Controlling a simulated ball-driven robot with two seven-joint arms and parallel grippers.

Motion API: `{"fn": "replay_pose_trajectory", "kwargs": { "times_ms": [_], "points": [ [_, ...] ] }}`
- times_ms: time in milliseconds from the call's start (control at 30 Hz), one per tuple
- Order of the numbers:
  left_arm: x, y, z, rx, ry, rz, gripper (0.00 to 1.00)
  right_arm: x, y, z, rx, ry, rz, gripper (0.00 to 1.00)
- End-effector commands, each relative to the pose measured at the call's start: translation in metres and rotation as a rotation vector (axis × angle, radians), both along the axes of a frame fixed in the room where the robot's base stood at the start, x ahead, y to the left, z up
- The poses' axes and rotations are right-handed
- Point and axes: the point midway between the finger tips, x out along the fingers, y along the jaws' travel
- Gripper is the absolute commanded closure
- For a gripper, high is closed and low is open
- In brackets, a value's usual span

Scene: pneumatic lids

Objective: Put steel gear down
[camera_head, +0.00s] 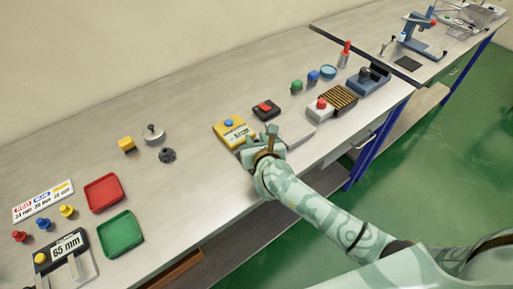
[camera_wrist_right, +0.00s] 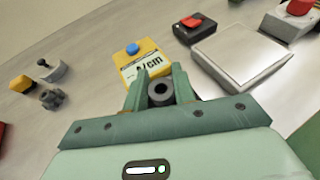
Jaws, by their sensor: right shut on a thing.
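My right gripper (camera_head: 261,143) is over the front part of the bench. In the right wrist view, the right gripper (camera_wrist_right: 161,88) is shut on a dark grey round piece with a centre hole, which I take as the steel gear (camera_wrist_right: 160,92). Its teeth are not clear, and the fingers cover its sides. The yellow device (camera_wrist_right: 141,60) with a blue button and a display lies just beyond the fingertips; it also shows in the head view (camera_head: 231,134). I cannot tell the gear's height above the bench. My left gripper is not in view.
A dark toothed piece (camera_head: 167,155) lies near a yellow block (camera_head: 126,144) and a silver knobbed weight (camera_head: 152,132). A flat pale plate (camera_head: 296,131) and a black box with red top (camera_head: 266,109) are close right. Red (camera_head: 103,194) and green (camera_head: 120,234) trays stand left.

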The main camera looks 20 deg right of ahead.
Motion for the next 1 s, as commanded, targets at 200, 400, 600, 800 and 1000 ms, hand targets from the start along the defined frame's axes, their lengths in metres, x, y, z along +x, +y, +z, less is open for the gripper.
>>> {"fn": "replay_pose_trajectory", "kwargs": {
  "times_ms": [200,400,600,800,1000],
  "points": [
    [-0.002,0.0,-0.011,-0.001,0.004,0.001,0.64,0.002,-0.001,-0.032,-0.002,0.001,0.0,1.0],
    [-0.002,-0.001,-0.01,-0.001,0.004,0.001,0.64,0.002,-0.001,-0.032,-0.002,-0.001,0.001,1.0],
    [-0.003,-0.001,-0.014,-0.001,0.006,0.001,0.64,0.002,-0.001,-0.037,-0.001,0.0,-0.001,1.0],
    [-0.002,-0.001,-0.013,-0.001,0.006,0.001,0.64,0.002,-0.001,-0.036,-0.002,0.001,0.0,0.52],
    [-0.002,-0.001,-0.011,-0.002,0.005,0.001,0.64,0.002,-0.001,-0.033,-0.002,0.0,0.0,0.52]
  ]
}}
